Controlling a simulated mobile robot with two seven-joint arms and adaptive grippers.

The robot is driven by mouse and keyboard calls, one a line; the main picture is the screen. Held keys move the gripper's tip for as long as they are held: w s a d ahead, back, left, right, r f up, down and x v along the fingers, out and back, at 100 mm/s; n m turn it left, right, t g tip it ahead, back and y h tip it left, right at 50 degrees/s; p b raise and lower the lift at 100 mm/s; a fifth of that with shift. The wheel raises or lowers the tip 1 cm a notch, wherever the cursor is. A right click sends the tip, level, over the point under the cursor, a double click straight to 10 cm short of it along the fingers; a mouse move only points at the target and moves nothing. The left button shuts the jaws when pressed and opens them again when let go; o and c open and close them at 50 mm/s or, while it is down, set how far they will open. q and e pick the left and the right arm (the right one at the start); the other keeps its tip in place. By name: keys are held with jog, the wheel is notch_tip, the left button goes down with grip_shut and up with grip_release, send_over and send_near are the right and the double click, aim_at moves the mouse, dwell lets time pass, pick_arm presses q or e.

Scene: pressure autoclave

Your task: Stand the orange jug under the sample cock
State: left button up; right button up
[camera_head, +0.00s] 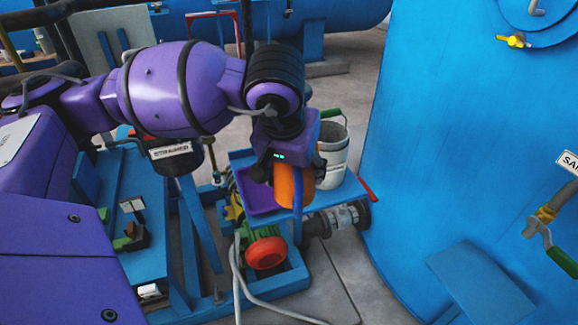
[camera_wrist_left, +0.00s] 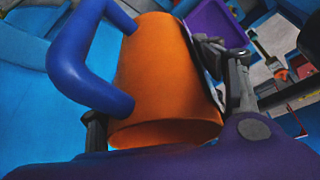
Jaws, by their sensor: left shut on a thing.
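The orange jug (camera_head: 286,187) with its blue handle (camera_head: 298,196) is in the grip of my left gripper (camera_head: 290,166), near the small blue stand. In the left wrist view the jug (camera_wrist_left: 160,75) fills the middle, with its handle (camera_wrist_left: 75,60) at the left and gripper fingers on either side of the body. I cannot tell whether its base touches the stand. The sample cock (camera_head: 545,214), with a green lever, is at the right on the big blue vessel, beside a partly cut-off sign (camera_head: 568,161). A blue shelf (camera_head: 480,284) juts out below it. My right gripper is out of view.
The blue stand (camera_head: 335,197) carries a purple tray (camera_head: 258,192) and a white bucket (camera_head: 333,153). A red-handled valve (camera_head: 266,253) and a pale hose (camera_head: 237,275) lie below. The blue vessel (camera_head: 440,130) rises between stand and cock. The shelf top looks bare.

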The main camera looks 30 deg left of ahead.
pick_arm(q)
jog(key=a, duration=0.1)
jog(key=w+a+n+b, duration=0.1)
jog(key=a+n, duration=0.1)
jog(key=shift+w+a+f+y+b, duration=0.2)
jog(key=shift+w+f+y+b, duration=0.1)
jog(key=shift+y+b, duration=0.1)
jog(key=shift+s+r+n+p, duration=0.1)
jog(key=shift+r+n+p, duration=0.25)
jog(key=shift+r+n, duration=0.2)
jog(key=shift+a+f, duration=0.1)
jog(key=w+a+f, duration=0.2)
jog(key=a+f, duration=0.1)
jog(key=w+a+f+p, duration=0.1)
jog(key=w+a+f, duration=0.2)
jog(key=a, duration=0.1)
jog(key=w+a+f, duration=0.3)
jog(key=f, duration=0.1)
jog(key=shift+w+a, duration=0.25)
jog(key=shift+a, duration=0.15)
notch_tip(320, 180, down, 3)
jog(key=shift+w+a+r+p, duration=0.1)
jog(key=shift+r+p, duration=0.05)
jog(key=shift+p, duration=0.2)
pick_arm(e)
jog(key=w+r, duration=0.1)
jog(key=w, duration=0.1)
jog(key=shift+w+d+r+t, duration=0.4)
